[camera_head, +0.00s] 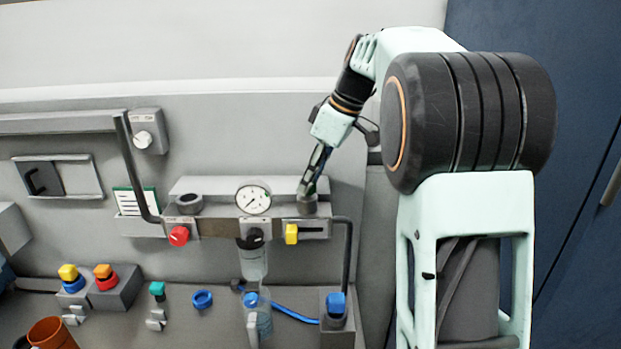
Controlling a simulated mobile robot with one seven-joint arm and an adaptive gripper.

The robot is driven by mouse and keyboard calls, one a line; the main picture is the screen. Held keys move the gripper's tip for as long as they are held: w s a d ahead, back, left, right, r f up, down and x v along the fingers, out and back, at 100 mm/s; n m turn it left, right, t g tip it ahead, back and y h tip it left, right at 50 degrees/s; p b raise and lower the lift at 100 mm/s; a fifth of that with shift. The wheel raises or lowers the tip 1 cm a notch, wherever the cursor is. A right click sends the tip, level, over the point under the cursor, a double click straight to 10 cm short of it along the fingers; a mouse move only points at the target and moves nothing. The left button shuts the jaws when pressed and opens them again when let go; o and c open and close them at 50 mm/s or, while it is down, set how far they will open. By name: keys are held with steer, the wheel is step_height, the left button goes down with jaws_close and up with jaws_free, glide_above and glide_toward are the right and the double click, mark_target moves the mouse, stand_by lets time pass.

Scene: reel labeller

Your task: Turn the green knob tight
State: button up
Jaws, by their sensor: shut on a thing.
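My gripper (306,188) points down at the right end of the grey manifold block. Its fingers are shut on a dark grey round fitting (308,206) on top of that block. The fingers hide part of the fitting, and I cannot see any green on it. The one green, knob-like piece that I can see is a small teal-green cap (157,288) on a little grey fitting at the lower left. It stands apart from my gripper.
A blue hose (295,315), blue ring (202,299) and orange-brown cup (52,334) are lower down.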

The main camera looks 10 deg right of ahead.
steer(key=shift+m+b, duration=0.3)
steer(key=shift+m, duration=0.1)
steer(key=shift+c, duration=0.4)
steer(key=shift+s+m+t+h+b, duration=0.1)
steer(key=shift+m+t+h+b, duration=0.25)
steer(key=shift+m, duration=0.25)
steer(key=m+h+b, duration=0.1)
steer(key=m, duration=0.2)
steer(key=shift+a+t, duration=0.2)
steer(key=shift+t, duration=0.15)
steer(key=m+h, duration=0.1)
steer(key=m, duration=0.2)
steer(key=m+h, duration=0.1)
steer(key=m, duration=0.1)
steer(key=shift+s+a+m+t, duration=0.1)
steer(key=shift+m+t, duration=0.2)
steer(key=shift+m, duration=0.1)
steer(key=o, duration=1.1)
steer(key=shift+o, duration=0.2)
steer(key=shift+r, duration=0.1)
